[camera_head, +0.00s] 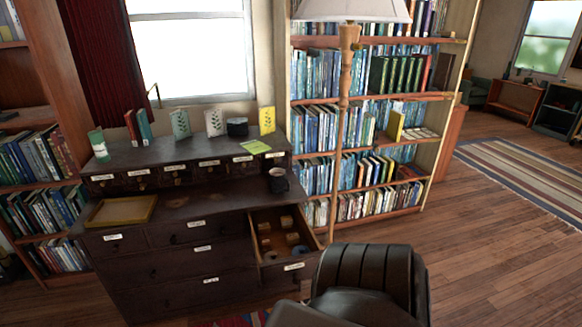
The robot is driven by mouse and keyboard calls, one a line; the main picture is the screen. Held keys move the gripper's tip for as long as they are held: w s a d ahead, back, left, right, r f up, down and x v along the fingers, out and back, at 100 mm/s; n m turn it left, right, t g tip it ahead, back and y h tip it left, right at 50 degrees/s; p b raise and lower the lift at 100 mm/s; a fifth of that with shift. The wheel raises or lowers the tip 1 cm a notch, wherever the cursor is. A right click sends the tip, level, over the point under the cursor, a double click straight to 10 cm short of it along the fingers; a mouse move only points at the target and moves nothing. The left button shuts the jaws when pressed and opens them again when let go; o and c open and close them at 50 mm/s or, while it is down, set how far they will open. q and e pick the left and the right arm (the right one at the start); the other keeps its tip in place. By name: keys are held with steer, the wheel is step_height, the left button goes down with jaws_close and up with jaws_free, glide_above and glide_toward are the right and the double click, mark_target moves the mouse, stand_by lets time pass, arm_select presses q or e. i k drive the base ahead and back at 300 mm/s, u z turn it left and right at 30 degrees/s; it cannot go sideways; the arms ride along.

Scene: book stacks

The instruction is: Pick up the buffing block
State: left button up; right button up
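An open drawer (254,236) juts out at the right side of a dark wooden cabinet. Several small items lie in it, among them a tan block (287,222) at the back and a small bluish round item (293,239) at the right. They are too small for me to tell which, if any, is the buffing block. Neither of my grippers shows in the head view.
The dark cabinet (170,235) carries a yellow tray (122,211), a dark cup (277,181) and several upright books. A floor lamp (350,45) stands behind. Wooden floor (480,245) is clear at right.

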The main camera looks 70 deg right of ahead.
mark_target(292, 239)
steer(key=z, duration=0.6)
steer(key=i, duration=0.9)
steer(key=z, duration=1.35)
steer(key=i, duration=0.45)
steer(key=z, duration=0.5)
